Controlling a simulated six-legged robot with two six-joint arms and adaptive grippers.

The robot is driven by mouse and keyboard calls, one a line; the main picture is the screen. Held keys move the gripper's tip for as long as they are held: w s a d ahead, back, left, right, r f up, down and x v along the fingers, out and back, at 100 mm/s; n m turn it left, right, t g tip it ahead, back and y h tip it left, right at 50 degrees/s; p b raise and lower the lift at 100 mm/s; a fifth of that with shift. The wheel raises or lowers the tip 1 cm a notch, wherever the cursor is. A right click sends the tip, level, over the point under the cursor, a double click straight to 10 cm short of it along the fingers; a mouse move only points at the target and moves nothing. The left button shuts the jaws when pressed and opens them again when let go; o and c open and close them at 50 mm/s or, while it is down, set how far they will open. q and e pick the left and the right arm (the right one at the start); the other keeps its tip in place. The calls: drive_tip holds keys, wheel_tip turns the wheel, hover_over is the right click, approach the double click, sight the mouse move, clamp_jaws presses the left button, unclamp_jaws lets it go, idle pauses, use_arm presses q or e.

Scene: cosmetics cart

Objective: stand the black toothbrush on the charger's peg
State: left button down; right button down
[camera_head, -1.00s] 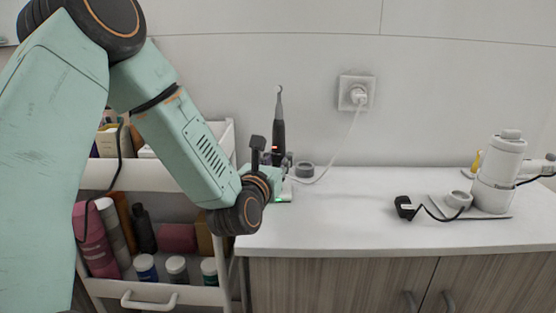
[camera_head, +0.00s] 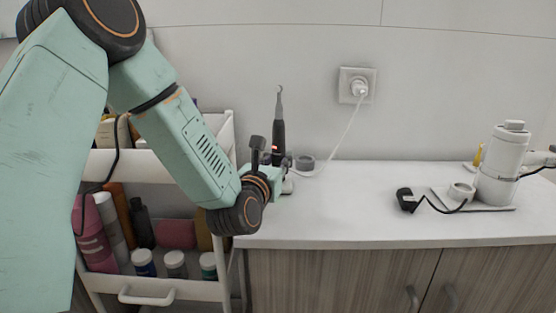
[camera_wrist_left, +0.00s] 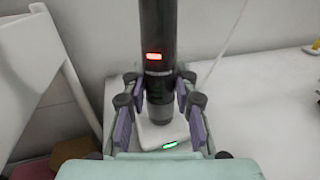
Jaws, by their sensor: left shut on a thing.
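The black toothbrush (camera_head: 279,132) stands upright at the back left of the counter, tip up, with a red light on its handle. It also shows in the left wrist view (camera_wrist_left: 158,30). My left gripper (camera_wrist_left: 160,105) is shut on its lower handle. The white charger (camera_wrist_left: 152,136), with a green light on its front, lies right below the handle's bottom end. The peg is hidden, so I cannot tell whether the handle is seated on it. In the head view my left gripper (camera_head: 278,163) covers most of the charger.
A grey round item (camera_head: 305,163) sits right of the brush. A cord runs up to the wall socket (camera_head: 357,86). A white device (camera_head: 501,165) and a black plug (camera_head: 406,199) are at the right. The middle counter (camera_head: 345,205) is clear. A filled cart (camera_head: 170,290) stands left.

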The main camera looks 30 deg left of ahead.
use_arm(q)
drive_tip(key=shift+f, duration=0.15)
drive_tip(key=c, duration=1)
unclamp_jaws()
drive_tip(key=shift+v, duration=3.75)
